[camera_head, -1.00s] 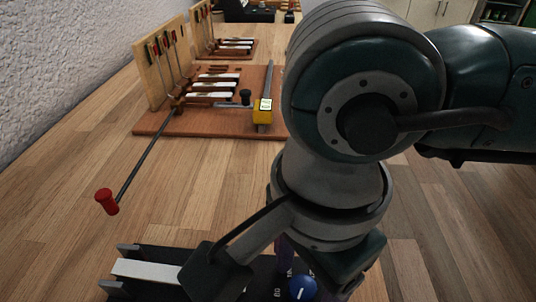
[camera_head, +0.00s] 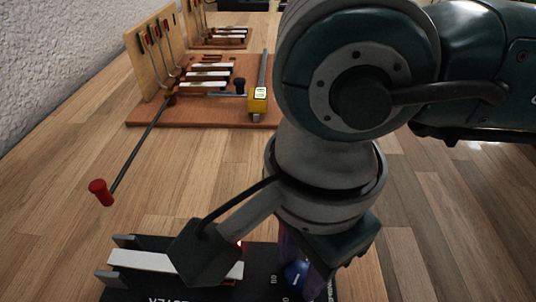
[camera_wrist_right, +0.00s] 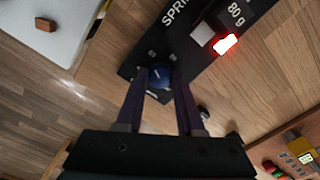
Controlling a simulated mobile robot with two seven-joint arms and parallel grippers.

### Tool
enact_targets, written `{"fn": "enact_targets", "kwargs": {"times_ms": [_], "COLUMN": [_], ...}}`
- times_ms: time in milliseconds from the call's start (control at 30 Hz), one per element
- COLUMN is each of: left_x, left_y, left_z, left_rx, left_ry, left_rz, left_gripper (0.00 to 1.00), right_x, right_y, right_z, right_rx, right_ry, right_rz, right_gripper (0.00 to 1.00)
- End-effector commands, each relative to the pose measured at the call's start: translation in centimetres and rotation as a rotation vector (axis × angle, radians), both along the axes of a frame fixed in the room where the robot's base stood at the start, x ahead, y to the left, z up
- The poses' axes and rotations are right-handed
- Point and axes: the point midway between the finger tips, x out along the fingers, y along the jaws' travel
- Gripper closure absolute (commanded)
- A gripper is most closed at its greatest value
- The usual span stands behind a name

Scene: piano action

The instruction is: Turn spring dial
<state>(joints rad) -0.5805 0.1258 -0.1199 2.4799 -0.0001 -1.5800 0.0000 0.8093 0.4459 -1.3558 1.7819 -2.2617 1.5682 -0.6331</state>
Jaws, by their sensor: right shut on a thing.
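The spring dial (camera_head: 295,275) is a round blue knob with a white mark, on a black tester base (camera_head: 262,257) at the bottom of the head view. In the right wrist view the dial (camera_wrist_right: 159,77) sits between the two purple fingers of my right gripper (camera_wrist_right: 161,80), which is shut on it. In the head view my right arm comes down over the base and partly covers it. A red-lit readout (camera_wrist_right: 226,44) shows on the base beside an "80 g" label; its digits are too bright to read. My left gripper is not in view.
A white key (camera_head: 145,261) lies on the left of the tester. Bare wooden table (camera_head: 200,185) lies between the model and the tester.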

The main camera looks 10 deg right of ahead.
Motion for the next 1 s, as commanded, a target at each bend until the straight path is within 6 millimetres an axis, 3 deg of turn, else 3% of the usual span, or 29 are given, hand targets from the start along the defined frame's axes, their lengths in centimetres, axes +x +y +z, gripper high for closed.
{"fn": "enact_targets", "kwargs": {"times_ms": [200, 500, 533, 767, 1000], "left_x": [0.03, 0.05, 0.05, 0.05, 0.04], "left_y": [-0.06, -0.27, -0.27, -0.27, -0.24], "left_z": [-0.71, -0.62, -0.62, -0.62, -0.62], "left_rx": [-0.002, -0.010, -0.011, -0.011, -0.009], "left_ry": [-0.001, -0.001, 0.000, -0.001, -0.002], "left_rz": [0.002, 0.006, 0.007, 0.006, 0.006], "left_gripper": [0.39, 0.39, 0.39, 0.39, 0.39], "right_x": [0.02, 0.00, 0.00, 0.00, 0.00], "right_y": [0.02, 0.01, 0.01, 0.01, 0.01], "right_z": [-0.04, 0.06, 0.06, 0.04, 0.05], "right_rx": [0.000, 0.000, 0.000, 0.000, 0.000], "right_ry": [0.000, 0.000, 0.000, 0.000, 0.000], "right_rz": [-0.159, -0.173, -0.173, -0.172, -0.172], "right_gripper": [1.00, 1.00, 0.60, 0.34, 0.33]}}
